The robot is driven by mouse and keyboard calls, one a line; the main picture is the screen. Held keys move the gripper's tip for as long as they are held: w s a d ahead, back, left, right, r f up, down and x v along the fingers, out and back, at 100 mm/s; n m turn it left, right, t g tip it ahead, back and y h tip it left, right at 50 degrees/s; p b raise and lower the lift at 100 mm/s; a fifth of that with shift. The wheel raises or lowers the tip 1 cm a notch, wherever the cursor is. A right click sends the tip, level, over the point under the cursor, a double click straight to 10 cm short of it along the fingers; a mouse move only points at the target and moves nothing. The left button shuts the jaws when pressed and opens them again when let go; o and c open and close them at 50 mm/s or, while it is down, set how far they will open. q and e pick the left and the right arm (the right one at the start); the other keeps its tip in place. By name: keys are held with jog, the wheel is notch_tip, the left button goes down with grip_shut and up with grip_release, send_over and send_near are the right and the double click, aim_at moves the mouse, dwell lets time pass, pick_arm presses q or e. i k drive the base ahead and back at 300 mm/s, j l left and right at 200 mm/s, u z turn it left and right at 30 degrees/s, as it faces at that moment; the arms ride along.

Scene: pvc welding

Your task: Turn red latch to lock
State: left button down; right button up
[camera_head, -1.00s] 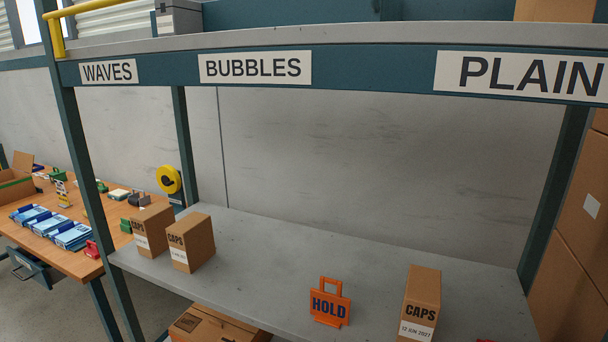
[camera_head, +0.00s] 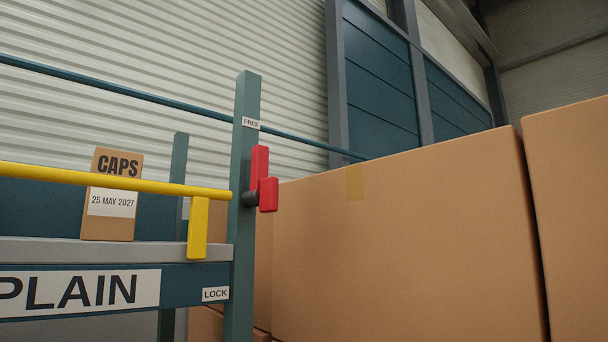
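The red latch (camera_head: 261,175) is on the teal post (camera_head: 243,280) at the right end of the shelf. Its long arm points up, towards the small FREE label (camera_head: 250,123). The LOCK label (camera_head: 215,294) is lower, on the beam beside the post. A dark pivot (camera_head: 249,199) joins the latch to the post at the end of the yellow bar (camera_head: 120,182). The bar lies level across the shelf front. Neither gripper is in view.
A CAPS box (camera_head: 111,195) dated 25 May 2027 stands on the top shelf (camera_head: 60,251) behind the bar. Large cardboard boxes (camera_head: 400,240) fill the space right of the post. The PLAIN sign (camera_head: 80,290) is on the beam.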

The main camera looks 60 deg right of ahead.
aim_at(263, 193)
jog(key=l+z, duration=0.1)
jog(key=z, duration=3.1)
jog(key=j+z, duration=0.15)
jog(key=k+j, duration=0.65)
jog(key=k, duration=0.2)
